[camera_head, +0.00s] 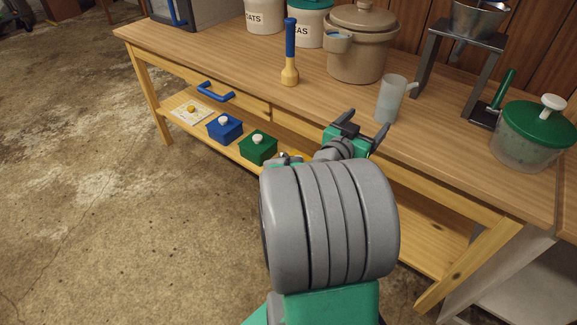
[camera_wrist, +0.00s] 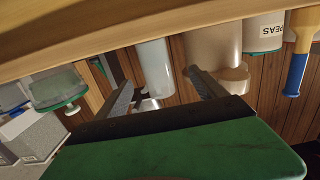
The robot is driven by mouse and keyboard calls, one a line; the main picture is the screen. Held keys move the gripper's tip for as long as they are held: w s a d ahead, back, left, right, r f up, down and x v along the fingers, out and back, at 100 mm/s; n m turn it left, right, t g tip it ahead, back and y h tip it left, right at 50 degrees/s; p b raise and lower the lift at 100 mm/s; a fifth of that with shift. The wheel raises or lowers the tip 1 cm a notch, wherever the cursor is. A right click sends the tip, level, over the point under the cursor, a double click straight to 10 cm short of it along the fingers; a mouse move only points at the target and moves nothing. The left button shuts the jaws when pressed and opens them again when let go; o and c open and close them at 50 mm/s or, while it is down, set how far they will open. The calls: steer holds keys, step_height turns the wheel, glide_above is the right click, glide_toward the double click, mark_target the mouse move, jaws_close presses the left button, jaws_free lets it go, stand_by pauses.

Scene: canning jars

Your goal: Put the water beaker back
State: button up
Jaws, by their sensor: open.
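The water beaker (camera_head: 389,100) is a clear, pale cup with a handle on its right side. It stands upright on the wooden bench, right of the tan crock. My gripper (camera_head: 362,127) is open and empty at the bench's front edge, short of the beaker and to its lower left in the head view. In the wrist view, which is turned upside down, the beaker (camera_wrist: 154,66) shows between the two fingers of my gripper (camera_wrist: 158,78) and farther off. The fingers do not appear to touch it.
The lidded tan crock (camera_head: 357,58) stands close left of the beaker. A metal stand with a funnel (camera_head: 482,17) and a green-lidded bowl (camera_head: 528,140) are at right. A blue-handled masher (camera_head: 290,60) stands left. Blue (camera_head: 224,128) and green (camera_head: 258,148) boxes sit on the lower shelf.

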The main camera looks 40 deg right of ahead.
steer(key=w+a+f+n+t+y, duration=0.1)
steer(key=w+a+f+n+y, duration=0.1)
steer(key=w+a+f+y, duration=0.3)
steer(key=w+a+f+n+t+y, duration=0.1)
steer(key=w+a+n, duration=0.15)
steer(key=a, duration=0.55)
steer(key=w+a+f+n+t+y, duration=0.1)
steer(key=w+a+f+y, duration=0.25)
steer(key=w+a, duration=0.2)
steer(key=s+a+n+g+y, duration=0.1)
steer(key=s+a+n+y, duration=0.2)
steer(key=a, duration=0.6)
steer(key=s+a+n+g+y, duration=0.15)
steer(key=a+n, duration=0.25)
steer(key=a, duration=0.4)
steer(key=s+a+n+g+y, duration=0.1)
steer(key=s+a+n+y, duration=0.25)
steer(key=a, duration=0.55)
step_height(320, 180, up, 21)
steer(key=w+p, duration=0.2)
steer(key=p, duration=1.7)
steer(key=shift+w+d+f+t, duration=0.15)
steer(key=shift+w+d+t, duration=0.1)
steer(key=shift+d+t, duration=0.1)
